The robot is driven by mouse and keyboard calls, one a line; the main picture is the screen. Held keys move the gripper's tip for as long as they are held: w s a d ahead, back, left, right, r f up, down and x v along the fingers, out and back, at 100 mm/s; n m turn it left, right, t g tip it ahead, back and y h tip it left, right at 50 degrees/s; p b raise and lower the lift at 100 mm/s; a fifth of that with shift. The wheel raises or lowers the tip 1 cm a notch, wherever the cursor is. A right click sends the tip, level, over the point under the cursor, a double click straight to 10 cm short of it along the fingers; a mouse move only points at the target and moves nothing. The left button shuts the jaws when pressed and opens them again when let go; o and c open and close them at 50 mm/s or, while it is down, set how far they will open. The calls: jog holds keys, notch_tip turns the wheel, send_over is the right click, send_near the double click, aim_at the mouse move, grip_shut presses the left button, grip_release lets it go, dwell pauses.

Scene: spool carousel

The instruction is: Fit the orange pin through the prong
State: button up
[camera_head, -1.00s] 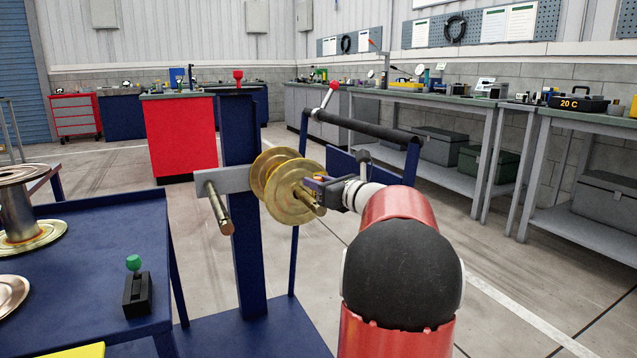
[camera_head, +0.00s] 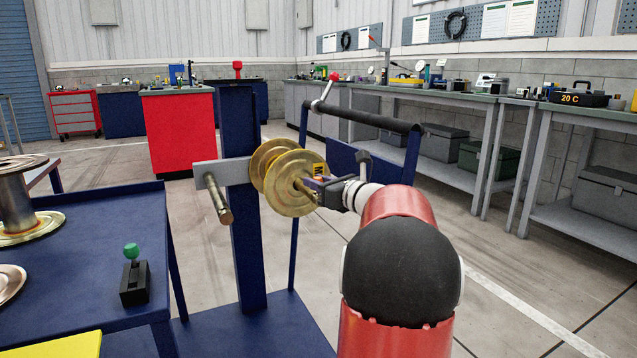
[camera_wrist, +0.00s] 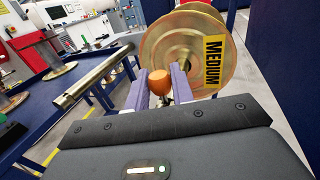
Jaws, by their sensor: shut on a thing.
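The orange pin (camera_wrist: 159,82) shows as a rounded orange head between my fingers in the wrist view; its shaft is hidden. My gripper (camera_head: 317,184) is shut on it, beside the outer end of the right prong (camera_head: 303,188). This prong carries a brass spool (camera_head: 290,165) with a yellow MEDIUM label (camera_wrist: 214,62). In the wrist view my gripper (camera_wrist: 160,86) is in front of the spool's face. The prong's pin hole is hidden, so I cannot tell whether the pin is in it.
A bare left prong (camera_head: 219,198) sticks out from the blue post (camera_head: 245,230). A green-knobbed pin stands in a black holder (camera_head: 134,284) on the blue table (camera_head: 95,240). A dark padded bar (camera_head: 365,118) with a red-knobbed lever is behind my gripper.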

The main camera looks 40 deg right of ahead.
aim_at(319, 177)
jog(key=shift+f+b, duration=0.6)
jog(key=shift+f, duration=0.2)
jog(key=shift+r, duration=0.2)
jog(key=shift+r+p, duration=2.1)
jog(key=shift+r, duration=0.25)
jog(key=shift+f+b, duration=2.05)
jog(key=shift+f, duration=0.5)
jog(key=o, duration=1)
jog(key=shift+o, duration=0.2)
jog(key=shift+s, duration=0.1)
jog(key=s, duration=0.7)
jog(key=shift+s+d, duration=0.15)
jog(key=shift+d, duration=0.1)
